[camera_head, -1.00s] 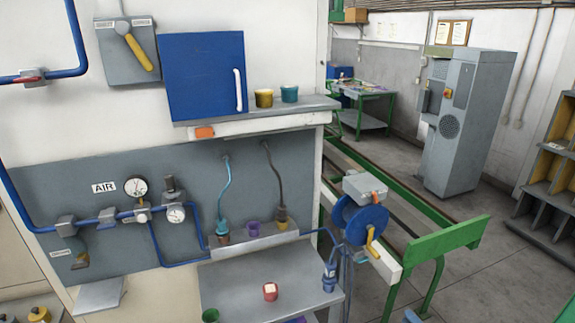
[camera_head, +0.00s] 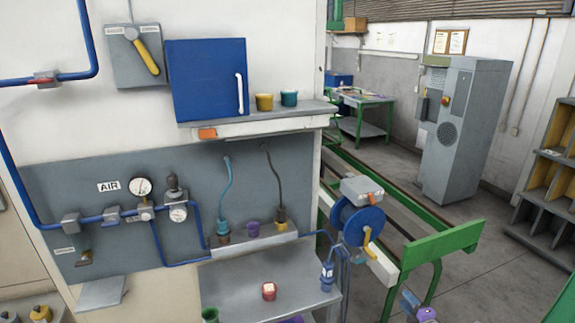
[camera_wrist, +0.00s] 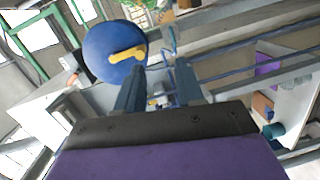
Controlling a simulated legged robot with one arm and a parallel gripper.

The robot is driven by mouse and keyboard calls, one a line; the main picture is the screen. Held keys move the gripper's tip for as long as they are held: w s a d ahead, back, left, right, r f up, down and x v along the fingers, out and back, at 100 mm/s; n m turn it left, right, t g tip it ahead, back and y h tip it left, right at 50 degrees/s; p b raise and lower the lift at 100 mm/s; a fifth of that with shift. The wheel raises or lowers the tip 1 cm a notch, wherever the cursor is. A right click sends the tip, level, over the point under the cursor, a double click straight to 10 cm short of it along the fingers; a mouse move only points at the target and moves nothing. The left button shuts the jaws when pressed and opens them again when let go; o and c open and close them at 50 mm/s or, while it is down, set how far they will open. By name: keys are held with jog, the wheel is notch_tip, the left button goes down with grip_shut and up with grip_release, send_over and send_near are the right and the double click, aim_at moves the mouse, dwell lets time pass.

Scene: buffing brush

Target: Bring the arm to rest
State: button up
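My gripper (camera_wrist: 160,70) shows in the wrist view with its two dark blue-grey fingers apart. It is open, and I see nothing held between them. The black and purple body of my gripper fills the bottom of that view. In the head view a small grey and purple part of my arm shows at the bottom right edge, below the green rail; most of the arm is out of frame there.
A blue hose reel (camera_head: 362,222) with a yellow handle stands right of the grey bench (camera_head: 240,285); it also shows in the wrist view (camera_wrist: 112,55).

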jog(key=w+a+r+m+g+h+b, duration=0.1)
jog(key=w+a+r+m+g+h, duration=0.15)
jog(key=r, duration=0.35)
jog(key=w+a+r+m+g+h+b, duration=0.1)
jog(key=w+a+r+m, duration=0.25)
jog(key=r, duration=0.25)
jog(key=s+a+r+m+g+b, duration=0.1)
jog(key=s+a+r+m+g, duration=0.3)
jog(key=s+a+r, duration=0.5)
jog(key=s+a+r+m+g+b, duration=0.1)
jog(key=s+a+m+g, duration=0.2)
jog(key=s, duration=1.3)
jog(key=s+a+m+g+b, duration=0.1)
jog(key=s+a+m+g, duration=0.2)
jog(key=s, duration=1.3)
jog(key=s+a+r+m+g+b, duration=0.1)
jog(key=s+a+m+g, duration=0.2)
jog(key=s, duration=1.4)
jog(key=a+g, duration=0.1)
jog(key=a, duration=0.3)
jog(key=shift+a+r+g+b, duration=0.2)
jog(key=shift+r+g+b, duration=0.1)
jog(key=shift+r+g, duration=0.05)
